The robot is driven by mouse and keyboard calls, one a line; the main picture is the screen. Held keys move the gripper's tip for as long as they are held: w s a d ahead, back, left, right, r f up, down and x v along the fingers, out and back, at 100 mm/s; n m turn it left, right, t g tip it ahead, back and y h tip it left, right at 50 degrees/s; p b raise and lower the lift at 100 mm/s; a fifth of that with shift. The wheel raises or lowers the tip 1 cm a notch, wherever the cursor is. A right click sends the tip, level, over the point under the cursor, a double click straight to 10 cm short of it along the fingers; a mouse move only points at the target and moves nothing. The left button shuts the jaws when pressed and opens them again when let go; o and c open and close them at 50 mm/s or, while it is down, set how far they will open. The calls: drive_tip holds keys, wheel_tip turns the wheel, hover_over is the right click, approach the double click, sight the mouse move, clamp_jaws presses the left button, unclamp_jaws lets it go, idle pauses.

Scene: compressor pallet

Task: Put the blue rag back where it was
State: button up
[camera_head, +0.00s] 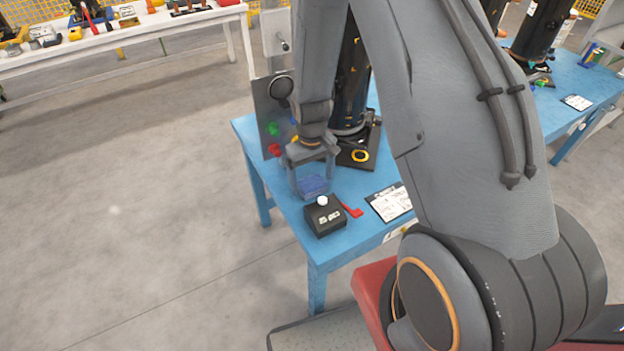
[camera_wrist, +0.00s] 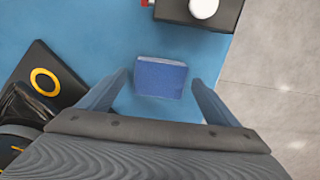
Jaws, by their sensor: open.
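The blue rag (camera_wrist: 160,77) is a small folded dark-blue block lying on the lighter blue table (camera_wrist: 95,30). In the head view the rag (camera_head: 314,185) shows between my gripper's fingers, behind the black box with the white button. My gripper (camera_head: 309,184) is open above the table, pointing down. In the wrist view its two fingers (camera_wrist: 160,92) stand apart on either side of the rag, with gaps showing on both sides. I cannot tell the exact height of the fingertips over the table.
A black box with a white button (camera_head: 324,216) stands just in front of the rag. A red-handled item (camera_head: 351,210) and a printed sheet (camera_head: 391,203) lie to its right. A black cylinder on a base (camera_head: 357,150) and a panel with colored buttons (camera_head: 272,126) stand behind.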

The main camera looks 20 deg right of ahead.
sight(312, 183)
wheel_tip(312, 183, up, 12)
drive_tip(key=b, duration=0.3)
drive_tip(key=s+r+m, duration=0.1)
drive_tip(key=s+r, duration=0.3)
drive_tip(key=s, duration=0.3)
drive_tip(key=s+r+m+t, duration=0.1)
drive_tip(key=s+r, duration=0.3)
drive_tip(key=s, duration=0.4)
drive_tip(key=shift+r, duration=0.4)
